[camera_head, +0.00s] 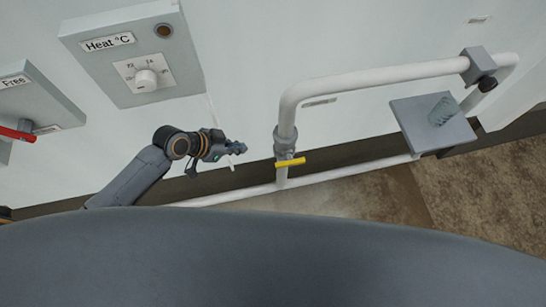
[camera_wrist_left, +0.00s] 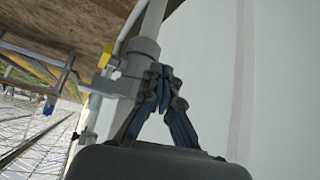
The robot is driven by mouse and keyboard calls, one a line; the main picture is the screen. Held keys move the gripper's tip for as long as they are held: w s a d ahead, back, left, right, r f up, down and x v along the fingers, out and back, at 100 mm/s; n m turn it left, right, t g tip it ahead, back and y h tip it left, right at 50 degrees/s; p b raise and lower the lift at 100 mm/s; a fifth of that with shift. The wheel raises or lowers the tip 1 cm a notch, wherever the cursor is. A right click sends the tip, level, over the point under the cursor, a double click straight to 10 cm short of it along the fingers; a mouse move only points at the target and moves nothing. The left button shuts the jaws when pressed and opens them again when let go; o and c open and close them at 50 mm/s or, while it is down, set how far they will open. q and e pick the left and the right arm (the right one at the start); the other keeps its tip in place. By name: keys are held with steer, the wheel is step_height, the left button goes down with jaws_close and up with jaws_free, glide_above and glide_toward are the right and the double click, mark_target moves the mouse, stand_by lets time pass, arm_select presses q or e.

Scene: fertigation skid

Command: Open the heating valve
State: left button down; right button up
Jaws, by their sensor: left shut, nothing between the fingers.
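The heating valve is on the vertical part of the white pipe, with a grey body (camera_head: 285,141) and a yellow lever (camera_head: 290,162) that points right in the head view. In the left wrist view the grey valve body (camera_wrist_left: 143,52) stands beyond the fingertips, and the yellow lever (camera_wrist_left: 106,56) shows to its left. My left gripper (camera_head: 240,148) is shut and empty, left of the valve and apart from it in the head view. Its fingertips (camera_wrist_left: 160,80) overlap the lower valve body in the wrist view. My right gripper is not in view.
A grey box labelled Heat °C with a white dial (camera_head: 146,80) hangs on the wall above my left arm. A box with a red handle (camera_head: 17,134) is at far left. A small grey shelf (camera_head: 415,125) holds a ribbed object. White pipe (camera_head: 365,76) runs along the wall.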

arm_select(q)
steer(key=s+d+r+m+g+h, duration=0.1)
steer(key=s+d+r+m+h, duration=0.1)
steer(key=r, duration=0.7)
steer(key=shift+s+d+r+m+g+p, duration=0.2)
steer(key=shift+s+d+m+g+p, duration=0.2)
steer(key=shift+s+d+m, duration=0.65)
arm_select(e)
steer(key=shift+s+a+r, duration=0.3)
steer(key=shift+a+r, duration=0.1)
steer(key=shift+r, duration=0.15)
arm_select(q)
steer(key=shift+d, duration=0.1)
steer(key=p, duration=0.1)
glide_above(285, 162)
steer(key=a, duration=0.2)
steer(key=shift+n, duration=0.25)
steer(key=f, duration=0.4)
steer(key=s+f, duration=0.1)
steer(key=f, duration=0.2)
steer(key=shift+a+f, duration=0.1)
steer(key=shift+a, duration=0.05)
step_height(285, 162, down, 3)
steer(key=shift+a+r, duration=0.15)
steer(key=shift+r, duration=0.05)
steer(key=shift+f, duration=0.7)
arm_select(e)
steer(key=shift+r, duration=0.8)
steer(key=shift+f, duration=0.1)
